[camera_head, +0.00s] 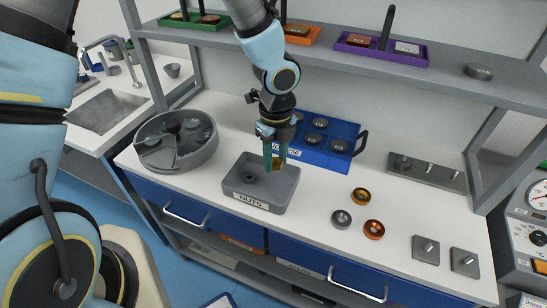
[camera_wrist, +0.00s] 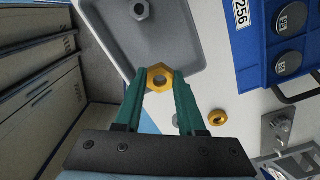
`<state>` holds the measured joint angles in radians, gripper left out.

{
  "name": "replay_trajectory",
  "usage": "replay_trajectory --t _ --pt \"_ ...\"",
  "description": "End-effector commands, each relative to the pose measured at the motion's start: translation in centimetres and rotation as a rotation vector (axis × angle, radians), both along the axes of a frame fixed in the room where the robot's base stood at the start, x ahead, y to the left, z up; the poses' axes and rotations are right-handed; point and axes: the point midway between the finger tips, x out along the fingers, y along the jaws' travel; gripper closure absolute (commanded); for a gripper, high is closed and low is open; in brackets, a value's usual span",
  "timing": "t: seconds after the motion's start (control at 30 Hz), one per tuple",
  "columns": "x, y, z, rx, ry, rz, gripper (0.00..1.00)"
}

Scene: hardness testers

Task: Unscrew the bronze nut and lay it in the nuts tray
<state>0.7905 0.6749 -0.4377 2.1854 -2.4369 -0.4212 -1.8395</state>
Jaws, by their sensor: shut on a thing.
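My gripper (camera_head: 274,164) is shut on a yellow-bronze hexagonal nut (camera_head: 279,163), which shows clearly between the green fingertips in the wrist view (camera_wrist: 160,70). The nut is held above the back right part of the grey nuts tray (camera_head: 232,196), apart from the tray floor as far as I can see. The tray has a "NUTS" label on its front. One grey nut (camera_head: 249,178) lies inside it and also shows in the wrist view (camera_wrist: 139,10). The fingers hide part of the held nut in the head view.
A blue case (camera_head: 337,160) stands behind the tray, and a round grey divided container (camera_head: 203,158) to its left. Gold (camera_head: 361,195), copper (camera_head: 374,229) and grey (camera_head: 341,219) rings lie to the right. A plate with studs (camera_head: 428,172) and two small stud plates are farther right. A shelf (camera_head: 330,64) overhangs the back.

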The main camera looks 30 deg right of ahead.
Motion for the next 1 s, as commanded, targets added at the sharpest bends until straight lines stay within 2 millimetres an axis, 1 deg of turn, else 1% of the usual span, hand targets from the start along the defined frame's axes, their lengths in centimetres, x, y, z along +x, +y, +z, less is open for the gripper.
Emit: replay_trajectory --t 0.27,0.73,0.9,1.0 --pt "0.0 0.0 -2.6 0.0 0.0 0.002 1.0" --pt "0.0 0.0 -7.8 0.001 0.0 0.002 1.0" --pt "0.0 0.0 -9.0 0.0 0.0 0.003 1.0" --pt "0.0 0.0 -9.2 0.0 0.0 0.003 1.0"
